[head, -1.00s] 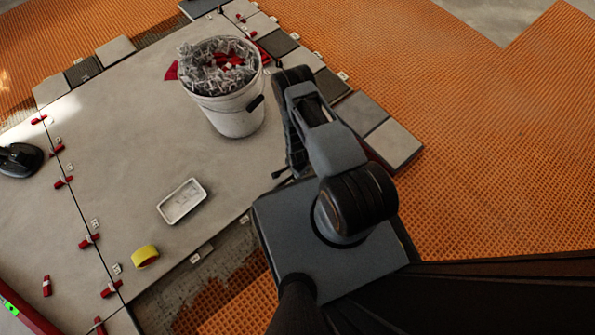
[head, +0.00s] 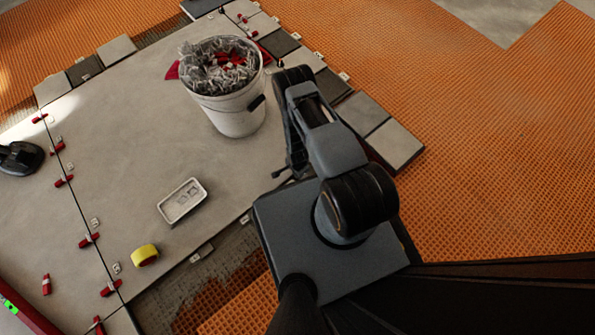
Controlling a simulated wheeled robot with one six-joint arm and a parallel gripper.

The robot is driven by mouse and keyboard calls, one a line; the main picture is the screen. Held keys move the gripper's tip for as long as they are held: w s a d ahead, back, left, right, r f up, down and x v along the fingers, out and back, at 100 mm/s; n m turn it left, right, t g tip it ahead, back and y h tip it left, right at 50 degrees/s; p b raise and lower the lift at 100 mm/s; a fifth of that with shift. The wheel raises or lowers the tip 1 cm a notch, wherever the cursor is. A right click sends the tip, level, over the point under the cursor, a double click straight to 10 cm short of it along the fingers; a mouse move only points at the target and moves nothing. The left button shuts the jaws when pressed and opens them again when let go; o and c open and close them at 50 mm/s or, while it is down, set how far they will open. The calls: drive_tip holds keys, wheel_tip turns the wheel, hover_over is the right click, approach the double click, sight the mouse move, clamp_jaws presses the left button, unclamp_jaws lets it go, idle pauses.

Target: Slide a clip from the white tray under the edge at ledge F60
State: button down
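The white tray (head: 167,214) lies on the large grey tile, left of my arm. A few small pale clips (head: 186,197) show faintly inside it. My arm is folded up to the right of the tray. The end of my gripper (head: 282,174) shows only as a small dark part beside the arm, above the tile and apart from the tray. Its fingers are mostly hidden, so I cannot tell whether it is open or holds anything.
A white bucket (head: 236,117) full of grey and red pieces stands behind the tray. A yellow tape roll (head: 145,255) lies at the front left. Red wedges (head: 89,241) line the seam at left. A dark tool (head: 20,158) sits at the far left. Orange matting (head: 480,150) spreads right.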

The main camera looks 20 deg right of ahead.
drive_tip(key=shift+w+a, duration=0.1)
drive_tip(key=shift+w, duration=0.2)
idle(0.5)
drive_tip(key=c, duration=1.2)
unclamp_jaws()
drive_tip(key=shift+c, duration=0.2)
drive_tip(key=shift+r, duration=0.1)
wheel_tip(320, 180, up, 14)
drive_tip(key=p, duration=0.6)
drive_tip(key=shift+f, duration=0.2)
drive_tip(key=shift+r, duration=0.1)
